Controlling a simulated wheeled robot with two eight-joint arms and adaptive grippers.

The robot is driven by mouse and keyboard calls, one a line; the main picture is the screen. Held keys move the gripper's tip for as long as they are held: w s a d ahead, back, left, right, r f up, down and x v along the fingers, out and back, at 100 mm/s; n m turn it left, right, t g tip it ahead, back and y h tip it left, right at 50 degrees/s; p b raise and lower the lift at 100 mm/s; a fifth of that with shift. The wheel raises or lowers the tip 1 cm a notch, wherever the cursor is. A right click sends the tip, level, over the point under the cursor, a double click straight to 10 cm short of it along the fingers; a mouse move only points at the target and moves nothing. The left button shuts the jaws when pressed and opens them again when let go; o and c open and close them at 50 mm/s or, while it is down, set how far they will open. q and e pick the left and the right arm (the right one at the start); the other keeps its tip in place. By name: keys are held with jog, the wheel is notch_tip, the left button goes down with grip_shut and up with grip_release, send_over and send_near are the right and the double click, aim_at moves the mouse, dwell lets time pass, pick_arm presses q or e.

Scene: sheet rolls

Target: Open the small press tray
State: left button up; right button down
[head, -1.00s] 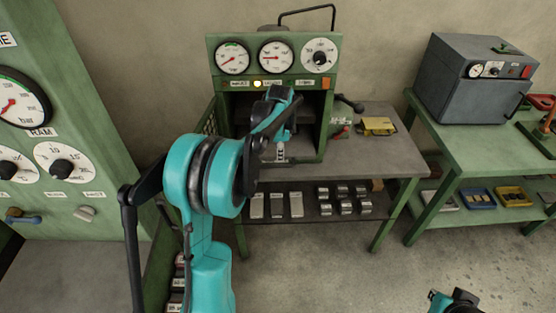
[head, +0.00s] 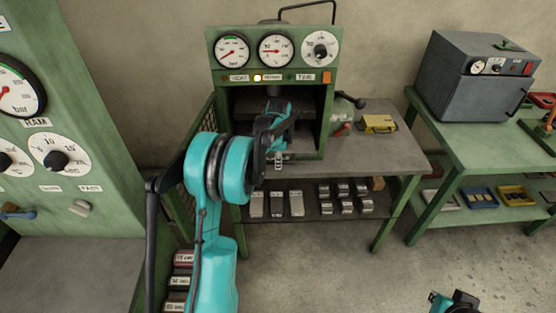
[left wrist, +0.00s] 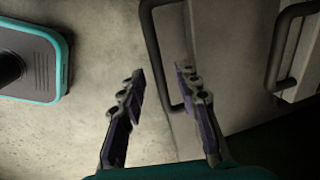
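The small press (head: 270,80) is a green cabinet with gauges on top and a dark open front, standing on a grey-topped table. My left gripper (head: 279,160) is in front of the lower part of its opening; my own arm hides much of the tray area. In the left wrist view, the left gripper (left wrist: 160,78) is open, its two dark fingers apart. A dark bar handle (left wrist: 155,45) on a pale grey front appears between the fingertips; I cannot tell whether they touch it. A second dark handle (left wrist: 283,45) is further right. My right gripper's fingers are not visible.
A large green panel (head: 95,130) with dials stands close on the left. Metal blocks (head: 277,204) lie on the shelf under the table. A yellow item (head: 379,124) sits right of the press. A green bench (head: 480,150) with a grey box oven (head: 475,85) stands further right.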

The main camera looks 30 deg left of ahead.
pick_arm(q)
grip_shut()
jog(key=s+d+p, duration=0.1)
jog(key=s+d, duration=0.4)
jog(key=s, duration=0.4)
jog(key=s+d, duration=0.6)
jog(key=s, duration=0.3)
jog(key=shift+p, duration=0.35)
jog(key=shift+o, duration=0.2)
grip_release()
jog(key=shift+r, duration=0.1)
notch_tip(320, 180, up, 12)
jog(key=s+d, duration=0.1)
jog(key=s, duration=0.1)
jog(key=shift+d+f, duration=0.15)
jog(key=shift+f, duration=0.05)
